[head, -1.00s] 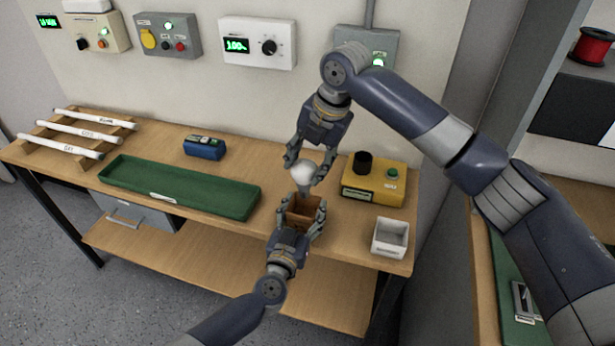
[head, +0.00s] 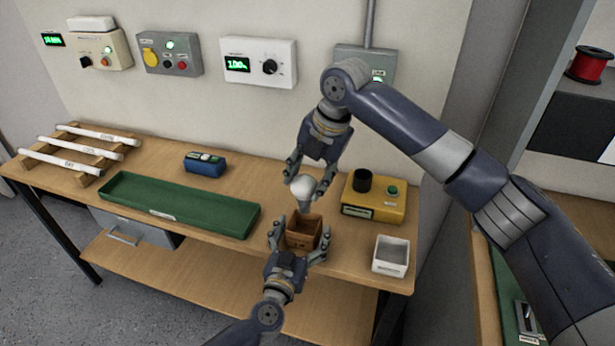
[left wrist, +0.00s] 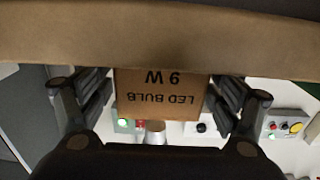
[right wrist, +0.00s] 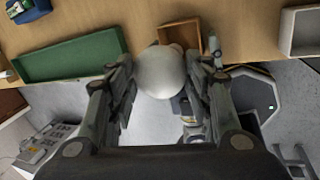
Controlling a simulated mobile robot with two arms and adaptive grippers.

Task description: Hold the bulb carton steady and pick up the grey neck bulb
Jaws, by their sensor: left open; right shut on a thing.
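The open brown bulb carton (head: 303,232) stands near the front edge of the wooden bench. Its "LED BULB 9 W" side faces the left wrist view (left wrist: 163,93), upside down there. My left gripper (head: 298,252) is open, with one finger on either side of the carton's near part and gaps beside it. My right gripper (head: 307,186) is shut on the white bulb (head: 303,187), just above and behind the carton. The bulb's round globe fills the space between the fingers in the right wrist view (right wrist: 162,73). A grey neck (head: 304,206) points down below the globe.
A yellow box (head: 374,196) with a black socket and green button stands right of the bulb. A small white bin (head: 390,255) sits at the front right. A long green tray (head: 180,204) and a blue device (head: 205,164) lie left. Tubes rest on a wooden rack (head: 78,153).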

